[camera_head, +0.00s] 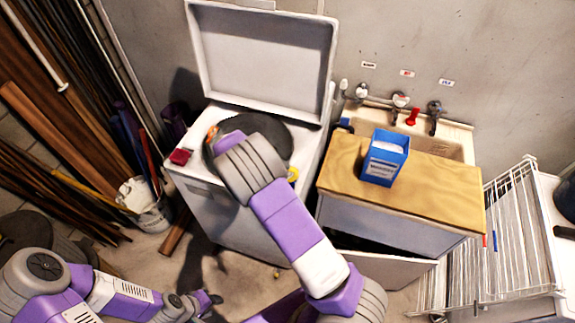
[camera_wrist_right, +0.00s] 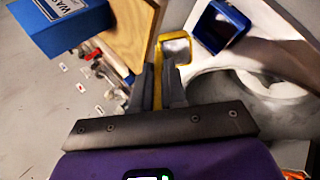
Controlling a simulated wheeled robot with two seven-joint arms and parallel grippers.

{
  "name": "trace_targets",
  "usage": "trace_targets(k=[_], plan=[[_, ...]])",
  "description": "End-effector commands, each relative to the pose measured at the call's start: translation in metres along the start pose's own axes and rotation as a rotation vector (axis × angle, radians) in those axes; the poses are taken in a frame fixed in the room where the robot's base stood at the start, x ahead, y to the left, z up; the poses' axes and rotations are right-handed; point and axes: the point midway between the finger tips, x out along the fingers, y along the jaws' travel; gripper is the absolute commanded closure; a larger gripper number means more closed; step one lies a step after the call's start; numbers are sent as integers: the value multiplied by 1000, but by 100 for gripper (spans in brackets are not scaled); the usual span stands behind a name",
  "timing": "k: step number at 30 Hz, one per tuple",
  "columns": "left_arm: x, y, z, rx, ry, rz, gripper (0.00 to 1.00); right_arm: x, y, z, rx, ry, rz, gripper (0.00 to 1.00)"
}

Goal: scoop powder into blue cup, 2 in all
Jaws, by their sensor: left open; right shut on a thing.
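The blue cup (camera_wrist_right: 220,27) has a dark open top and sits by the washer opening in the right wrist view; in the head view my right arm seems to hide it. My right gripper (camera_wrist_right: 160,85) is shut on a yellow scoop (camera_wrist_right: 186,38), left of the cup and apart from it. The scoop's inside looks pale; I cannot tell if it is powder. A yellow bit of it (camera_head: 293,174) shows beside my right arm in the head view. The blue powder box (camera_head: 386,158) stands upright on the wooden board. My left gripper (camera_head: 207,301) is open, low above the floor.
The washer (camera_head: 217,212) has its lid (camera_head: 262,50) raised. The wooden board (camera_head: 440,190) covers part of the sink, with taps behind. A red item (camera_head: 180,156) lies on the washer's left corner. A white wire rack (camera_head: 505,235) stands at right; planks and a bucket crowd the left.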

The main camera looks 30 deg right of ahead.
Motion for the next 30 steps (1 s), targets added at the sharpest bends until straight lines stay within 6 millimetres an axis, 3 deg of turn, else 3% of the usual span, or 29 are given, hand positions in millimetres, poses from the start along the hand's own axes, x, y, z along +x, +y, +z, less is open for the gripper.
trace_targets(k=[7, 21, 30], plan=[[25, -10, -1, 0, 0, 0, 57, -3, -27, 3, 0, 37, 293, 100], [67, -25, -3, 0, 0, 0, 57, -4, -50, 6, 2, 68, 583, 100], [78, -29, -4, 0, 0, 0, 57, -5, -54, 6, 2, 75, 670, 100]])
